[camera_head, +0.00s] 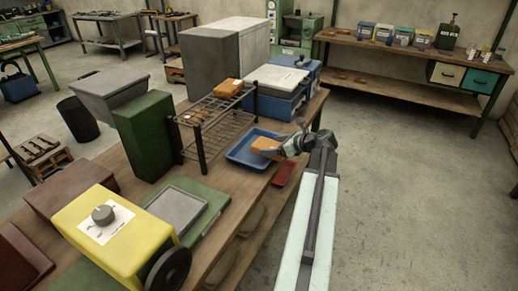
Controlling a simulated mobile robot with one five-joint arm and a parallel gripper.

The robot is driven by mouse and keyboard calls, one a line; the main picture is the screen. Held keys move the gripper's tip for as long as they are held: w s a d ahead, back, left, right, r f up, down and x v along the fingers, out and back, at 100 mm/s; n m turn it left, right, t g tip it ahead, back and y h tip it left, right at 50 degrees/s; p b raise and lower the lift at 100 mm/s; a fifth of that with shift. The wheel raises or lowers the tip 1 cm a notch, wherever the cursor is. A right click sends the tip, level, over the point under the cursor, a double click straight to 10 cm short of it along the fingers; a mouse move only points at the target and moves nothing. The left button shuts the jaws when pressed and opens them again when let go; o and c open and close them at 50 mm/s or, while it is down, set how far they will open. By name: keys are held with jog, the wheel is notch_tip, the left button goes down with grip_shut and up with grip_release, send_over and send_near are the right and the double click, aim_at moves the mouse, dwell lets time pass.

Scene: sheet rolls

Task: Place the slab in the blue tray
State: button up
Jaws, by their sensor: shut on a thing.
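An orange-brown slab (264,146) is at the right side of the blue tray (237,158), over or within its rim. I cannot tell whether it touches the tray floor. My gripper (277,148) reaches in from the right and is shut on the slab's right end. The fingertips are small and partly hidden by the slab. The blue tray lies on the wooden bench near its right edge, and its left part is bare.
A wire rack (212,125) with another orange-brown block (228,88) on top stands left of the tray. A blue case (275,98) is behind it. A small red tray (284,173) lies at the bench edge. A yellow machine (113,237) and green box (147,137) stand nearer.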

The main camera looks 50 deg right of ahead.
aim_at(261, 138)
jog(key=w, duration=0.7)
jog(key=shift+w+d+f, duration=0.3)
jog(key=shift+d+f, duration=0.05)
notch_tip(261, 138, down, 4)
jog(key=b, duration=0.4)
jog(key=shift+r, duration=0.25)
jog(key=shift+f, duration=0.1)
jog(key=o, duration=1.9)
jog(key=shift+o, duration=0.2)
jog(key=p+v, duration=0.5)
jog(key=v, duration=0.6)
jog(key=shift+s+r+p, duration=0.1)
jog(key=shift+r+p, duration=0.2)
jog(key=shift+r, duration=0.05)
jog(key=shift+s, duration=0.35)
